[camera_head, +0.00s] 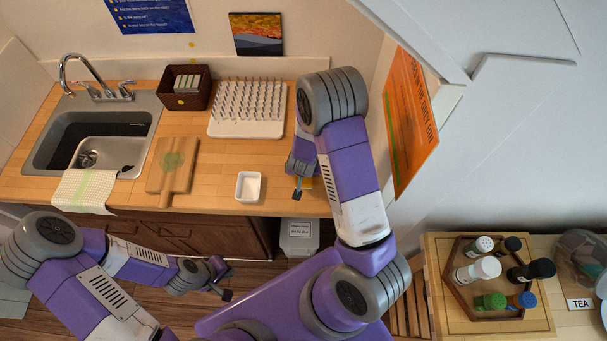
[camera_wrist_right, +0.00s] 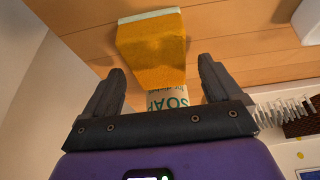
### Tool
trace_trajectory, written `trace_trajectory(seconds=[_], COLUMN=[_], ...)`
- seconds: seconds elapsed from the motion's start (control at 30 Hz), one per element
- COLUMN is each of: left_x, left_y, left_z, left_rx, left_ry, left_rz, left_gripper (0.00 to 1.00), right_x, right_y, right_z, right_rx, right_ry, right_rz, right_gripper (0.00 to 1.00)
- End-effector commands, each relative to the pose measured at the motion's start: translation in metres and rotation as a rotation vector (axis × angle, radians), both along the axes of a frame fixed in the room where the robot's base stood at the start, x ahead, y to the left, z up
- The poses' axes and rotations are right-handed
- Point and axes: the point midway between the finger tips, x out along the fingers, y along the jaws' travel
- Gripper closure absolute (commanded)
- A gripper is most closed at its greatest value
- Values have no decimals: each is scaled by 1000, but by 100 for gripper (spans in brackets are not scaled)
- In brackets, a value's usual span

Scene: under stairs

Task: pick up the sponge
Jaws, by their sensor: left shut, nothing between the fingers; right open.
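The sponge (camera_wrist_right: 152,48), yellow-orange with a pale strip along one edge, shows in the right wrist view. It is over the wooden counter, just beyond the fingertips. My right gripper (camera_wrist_right: 161,66) is open, its dark fingers to either side of the sponge's near end, with nothing gripped. My left gripper (camera_head: 227,281) is shut and empty in front of the counter, low and away from the sponge.
A pale item lettered SOAP (camera_wrist_right: 168,100) is partly hidden between the right fingers. A white dish (camera_head: 249,187), drying rack (camera_head: 247,129), cutting board (camera_head: 172,178) and sink (camera_head: 50,150) lie to the left. A wall with an orange poster (camera_head: 408,125) bounds the right side.

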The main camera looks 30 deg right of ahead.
Motion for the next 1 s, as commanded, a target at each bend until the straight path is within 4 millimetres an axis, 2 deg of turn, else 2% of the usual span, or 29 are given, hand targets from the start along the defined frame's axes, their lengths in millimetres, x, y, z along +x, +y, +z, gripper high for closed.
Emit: trace_trajectory(seconds=[0.03,0.13,0.4,0.73,0.77,1.0], left_x=[0,0,0,0,0,0], left_y=[0,0,0,0,0,0], left_z=[-2,-3,-2,-2,-2,-2], left_rx=[0,0,0,0,0,0], left_ry=[0,0,0,0,0,0], left_rz=[0,0,0,0,0,0], left_gripper=[100,100,100,100,100,100], right_x=[1,4,6,6,6,6], right_y=[-2,-3,-3,-3,-3,-3], right_z=[-8,-16,-17,-17,-17,-16], right_rx=[0,1,1,1,1,1], right_ry=[2,3,1,1,1,1], right_rz=[-2,-1,0,0,0,0], right_gripper=[8,8,10,61,63,64])
